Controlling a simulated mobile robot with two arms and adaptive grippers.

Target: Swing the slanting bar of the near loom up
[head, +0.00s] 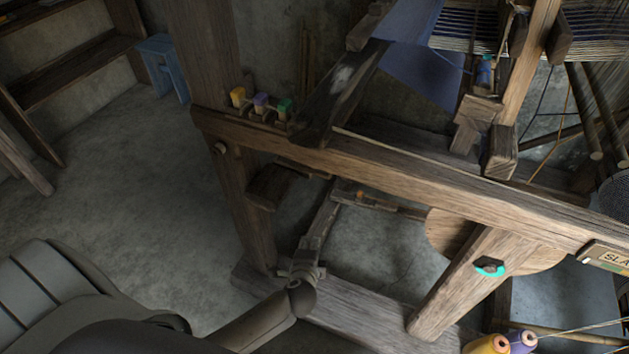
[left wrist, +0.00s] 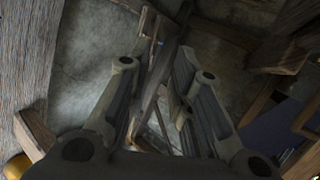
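My left gripper (head: 302,272) is low beside the near loom, above its floor beam. In the left wrist view its fingers (left wrist: 160,68) are spread apart. A slim dark bar (head: 319,228) slants up and right from the gripper under the loom's long side rail. In the left wrist view a dark bar (left wrist: 166,62) runs through the space between the fingers; I cannot tell whether they touch it. A thicker slanting wooden bar (head: 452,292) with a teal ring (head: 490,268) stands farther right, apart from the gripper. My right gripper is not in view.
The side rail (head: 400,175) crosses above the gripper, and a post (head: 247,215) stands to its left. The floor beam (head: 350,312) lies below. Yellow and purple spools (head: 487,344) are at the bottom right. Bare floor (head: 130,185) is clear on the left.

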